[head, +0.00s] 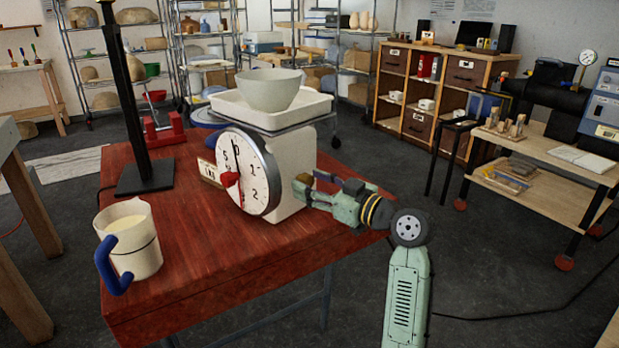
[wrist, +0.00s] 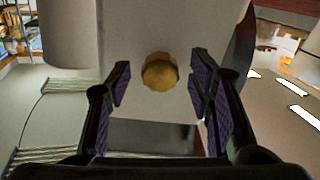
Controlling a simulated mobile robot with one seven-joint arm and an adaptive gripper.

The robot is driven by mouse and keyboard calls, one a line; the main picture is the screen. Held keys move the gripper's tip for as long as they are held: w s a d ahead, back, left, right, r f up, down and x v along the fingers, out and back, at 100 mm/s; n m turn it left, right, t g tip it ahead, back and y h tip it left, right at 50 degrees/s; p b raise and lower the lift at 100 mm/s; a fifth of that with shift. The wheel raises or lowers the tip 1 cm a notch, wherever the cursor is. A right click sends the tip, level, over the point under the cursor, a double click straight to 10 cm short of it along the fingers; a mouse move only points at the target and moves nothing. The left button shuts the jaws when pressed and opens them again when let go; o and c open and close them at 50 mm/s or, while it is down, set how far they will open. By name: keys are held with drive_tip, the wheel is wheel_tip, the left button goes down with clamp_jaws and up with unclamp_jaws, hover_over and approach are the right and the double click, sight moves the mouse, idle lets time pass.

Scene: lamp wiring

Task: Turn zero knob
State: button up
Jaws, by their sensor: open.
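A white dial scale (head: 292,165) stands on the red wooden table, its round numbered dial (head: 247,170) facing front left with a red pointer. A brass-coloured round knob (wrist: 160,71) sits on the scale's pale side wall in the wrist view; in the head view I cannot make it out. My gripper (head: 305,187) is at the scale's right side. In the wrist view my gripper (wrist: 163,95) is open, its two dark padded fingers standing left and right of the knob with gaps on both sides. It holds nothing.
On the scale a white tray (head: 230,104) carries a pale bowl (head: 268,90). A jug with a blue handle (head: 128,240) stands at the table's front left, near a black post (head: 130,110). A small card (head: 210,173) is beside the dial. The table's front middle is clear.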

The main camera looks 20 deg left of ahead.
drive_tip(key=shift+w+a, duration=0.2)
drive_tip(key=shift+a, duration=0.4)
drive_tip(key=shift+c, duration=0.6)
clamp_jaws()
